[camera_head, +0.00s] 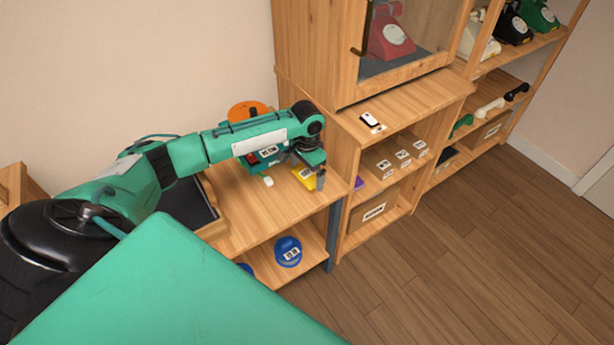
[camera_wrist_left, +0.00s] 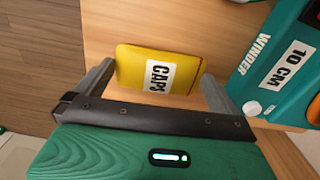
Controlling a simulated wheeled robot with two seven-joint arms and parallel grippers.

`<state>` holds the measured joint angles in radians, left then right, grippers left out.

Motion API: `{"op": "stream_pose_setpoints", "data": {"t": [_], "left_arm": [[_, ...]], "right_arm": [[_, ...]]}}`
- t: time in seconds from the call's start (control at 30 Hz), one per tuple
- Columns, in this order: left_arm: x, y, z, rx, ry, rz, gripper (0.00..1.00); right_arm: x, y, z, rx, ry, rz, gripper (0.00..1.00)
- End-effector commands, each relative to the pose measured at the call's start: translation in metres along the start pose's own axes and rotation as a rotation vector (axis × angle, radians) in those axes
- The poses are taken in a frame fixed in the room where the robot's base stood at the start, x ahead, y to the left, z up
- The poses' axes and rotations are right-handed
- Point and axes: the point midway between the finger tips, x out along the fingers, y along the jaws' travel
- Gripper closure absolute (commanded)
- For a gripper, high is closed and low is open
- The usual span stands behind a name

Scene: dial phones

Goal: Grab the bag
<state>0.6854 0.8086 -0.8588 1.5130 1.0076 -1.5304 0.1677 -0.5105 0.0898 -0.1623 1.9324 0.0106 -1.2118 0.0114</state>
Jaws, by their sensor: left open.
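My left gripper (camera_wrist_left: 157,85) is open, with one finger on each side of the bag in the left wrist view. I cannot tell whether the fingers touch it. In the head view, the left gripper (camera_head: 309,174) points down over the bag near the shelf's front edge. My right gripper is not in view.
A small white piece (camera_head: 268,181) lies nearby. An orange round thing (camera_head: 247,111) is behind my arm, and a dark tray (camera_head: 190,213) is at left. A taller cabinet (camera_head: 310,50) rises to the right.

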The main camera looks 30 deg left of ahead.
Motion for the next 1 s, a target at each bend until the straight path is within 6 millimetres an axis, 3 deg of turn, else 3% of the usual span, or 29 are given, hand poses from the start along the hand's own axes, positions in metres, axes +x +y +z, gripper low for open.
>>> {"op": "stream_pose_setpoints", "data": {"t": [0.1,0.33,0.5,0.8,1.0], "left_arm": [[0.009,0.001,0.000,0.001,0.000,0.000,0.00],[0.009,0.000,0.000,0.001,0.001,0.000,0.02],[0.009,0.000,0.000,0.001,0.001,0.000,0.35],[0.007,0.000,0.000,0.001,0.001,0.000,0.36],[-0.009,-0.001,-0.001,0.000,0.003,-0.001,0.36]], "right_arm": [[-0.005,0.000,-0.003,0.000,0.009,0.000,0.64],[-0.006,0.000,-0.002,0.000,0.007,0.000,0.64],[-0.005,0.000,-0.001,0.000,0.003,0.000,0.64],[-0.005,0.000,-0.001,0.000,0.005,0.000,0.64],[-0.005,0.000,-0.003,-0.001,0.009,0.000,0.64]]}}
